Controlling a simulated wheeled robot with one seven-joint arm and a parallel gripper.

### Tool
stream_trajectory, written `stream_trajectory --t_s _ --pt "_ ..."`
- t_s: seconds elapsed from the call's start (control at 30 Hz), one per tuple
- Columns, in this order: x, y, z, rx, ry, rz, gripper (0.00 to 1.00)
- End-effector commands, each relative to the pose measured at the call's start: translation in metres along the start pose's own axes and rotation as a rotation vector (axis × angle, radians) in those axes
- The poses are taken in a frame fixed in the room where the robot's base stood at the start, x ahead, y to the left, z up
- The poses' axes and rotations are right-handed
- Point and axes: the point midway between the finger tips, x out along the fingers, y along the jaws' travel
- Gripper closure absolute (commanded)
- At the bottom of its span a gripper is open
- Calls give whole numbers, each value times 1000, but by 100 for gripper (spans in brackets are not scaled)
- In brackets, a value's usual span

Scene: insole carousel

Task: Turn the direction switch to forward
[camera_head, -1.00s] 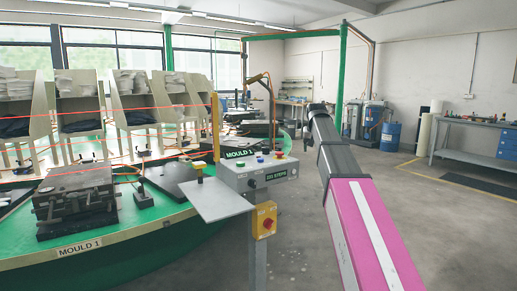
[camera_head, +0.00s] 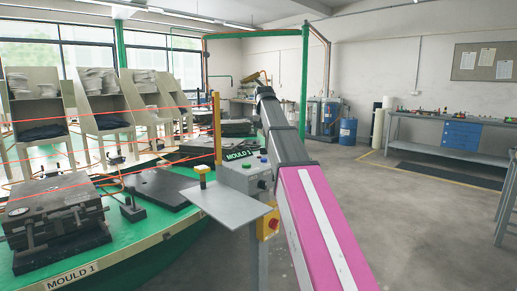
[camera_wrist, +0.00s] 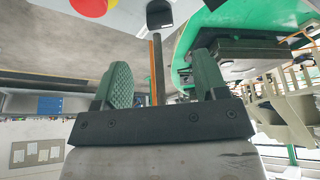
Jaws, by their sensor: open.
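In the head view my arm reaches up past the box, and the fingers cannot be made out.
A yellow box with a red switch (camera_head: 268,224) is on the post below. A grey plate (camera_head: 225,203) juts out in front of the control box. The green carousel (camera_head: 150,247) with a mould (camera_head: 55,215) lies left. Floor to the right is clear up to the workbench (camera_head: 445,130).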

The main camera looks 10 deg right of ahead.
Motion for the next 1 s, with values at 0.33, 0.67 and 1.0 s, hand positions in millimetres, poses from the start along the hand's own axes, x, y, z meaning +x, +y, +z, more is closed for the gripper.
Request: stream_trajectory --t_s 0.33,0.67,1.0 --pt "60 0 0 0 -2 0 34" --pt "93 0 0 0 -2 0 34" --pt "96 0 0 0 0 0 37"
